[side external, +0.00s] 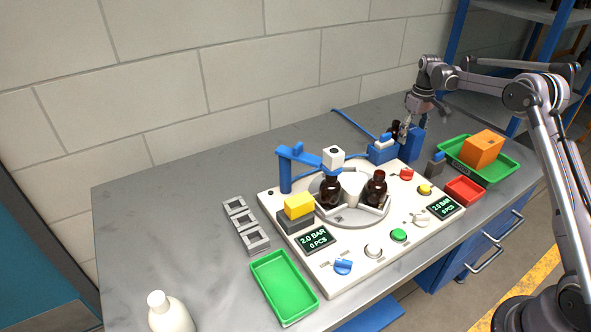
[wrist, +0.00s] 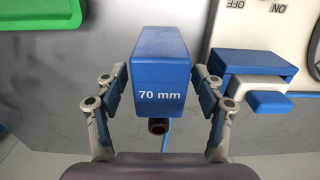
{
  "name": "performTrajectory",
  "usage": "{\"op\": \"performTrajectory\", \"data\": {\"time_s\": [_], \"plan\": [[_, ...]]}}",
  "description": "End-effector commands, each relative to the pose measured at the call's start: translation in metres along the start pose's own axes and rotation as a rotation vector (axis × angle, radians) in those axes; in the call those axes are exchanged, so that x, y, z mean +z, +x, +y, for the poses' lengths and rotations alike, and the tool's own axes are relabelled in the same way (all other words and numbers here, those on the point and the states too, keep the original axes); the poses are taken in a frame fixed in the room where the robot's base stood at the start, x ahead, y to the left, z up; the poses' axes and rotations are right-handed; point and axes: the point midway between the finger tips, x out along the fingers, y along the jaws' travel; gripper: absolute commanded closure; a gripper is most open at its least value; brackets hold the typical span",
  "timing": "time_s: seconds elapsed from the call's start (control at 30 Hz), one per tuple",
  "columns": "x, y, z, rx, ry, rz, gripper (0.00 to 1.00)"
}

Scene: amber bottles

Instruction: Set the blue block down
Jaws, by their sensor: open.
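The blue block (wrist: 160,62), marked 70 mm, is in the middle of the wrist view between the two fingers of my gripper (wrist: 160,85). The fingers are open on either side of it; whether they touch its sides is hard to tell. In the side view the blue block (side external: 413,146) stands upright on the grey table behind the white panel. There my gripper (side external: 412,120) is low over it, pointing down and partly covering it.
A brown bottle (wrist: 157,126) is close to the block. A blue fixture with a white part (wrist: 250,85) is to its right. The white panel (side external: 330,276) carries bottles on a turntable. A green tray (side external: 508,169) holds an orange block (side external: 482,150).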

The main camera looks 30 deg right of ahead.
Motion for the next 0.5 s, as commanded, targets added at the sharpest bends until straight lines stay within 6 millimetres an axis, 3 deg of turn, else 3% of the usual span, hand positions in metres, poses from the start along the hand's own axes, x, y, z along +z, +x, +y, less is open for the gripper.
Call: {"op": "performTrajectory", "data": {"time_s": [0.2, 0.5], "plan": [[0.000, -0.044, 0.000, 0.000, 0.000, 0.000, 0.31], [0.000, -0.073, -0.001, 0.000, 0.000, 0.001, 0.31]]}}
